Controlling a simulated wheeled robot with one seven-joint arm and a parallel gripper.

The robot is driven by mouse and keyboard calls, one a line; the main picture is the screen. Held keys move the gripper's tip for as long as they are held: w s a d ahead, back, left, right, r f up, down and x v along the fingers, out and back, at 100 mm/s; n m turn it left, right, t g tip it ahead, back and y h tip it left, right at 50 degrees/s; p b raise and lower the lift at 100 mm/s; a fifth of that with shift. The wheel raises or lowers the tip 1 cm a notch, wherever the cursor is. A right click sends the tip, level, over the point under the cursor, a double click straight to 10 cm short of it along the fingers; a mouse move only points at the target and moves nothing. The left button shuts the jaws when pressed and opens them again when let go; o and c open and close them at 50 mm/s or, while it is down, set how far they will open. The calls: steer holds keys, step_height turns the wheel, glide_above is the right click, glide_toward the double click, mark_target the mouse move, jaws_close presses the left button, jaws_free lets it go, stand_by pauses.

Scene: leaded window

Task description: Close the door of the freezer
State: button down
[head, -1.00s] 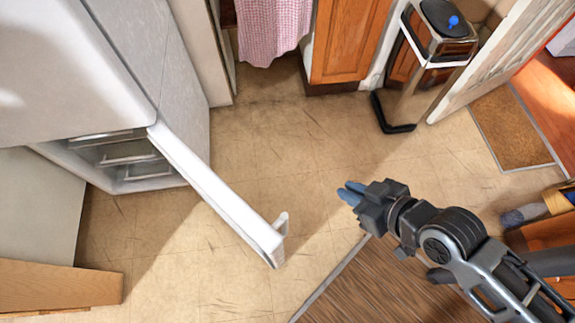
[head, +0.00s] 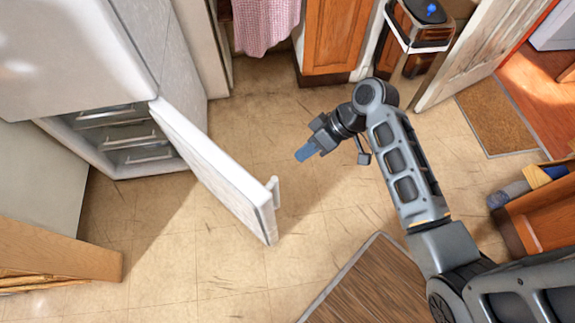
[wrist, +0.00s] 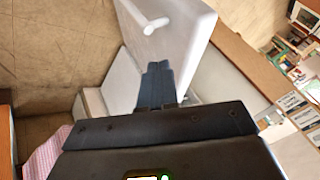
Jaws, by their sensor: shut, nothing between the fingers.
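The white freezer (head: 120,172) is at the left in the head view, below the upper fridge body, with several drawers showing inside. Its door (head: 215,172) stands open, swung out toward the middle of the floor, with a handle (head: 273,190) near its free end. My gripper (head: 305,152) is shut and empty, above the floor to the right of the door and apart from it. In the wrist view the door (wrist: 185,40) and its handle (wrist: 156,26) show beyond my shut fingers (wrist: 156,68).
Bare floor (head: 250,115) lies between the door and the wooden cabinet (head: 335,35). A trash bin (head: 425,25) stands at the back right. A brown mat (head: 375,285) lies at the front. A wooden piece of furniture (head: 60,255) is at the lower left.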

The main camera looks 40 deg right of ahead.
glide_above(272, 180)
steer(key=s+d, duration=0.2)
step_height(272, 180, down, 8)
steer(key=a, duration=0.3)
steer(key=shift+s+a+r, duration=0.25)
steer(key=shift+a, duration=0.1)
steer(key=shift+a, duration=0.1)
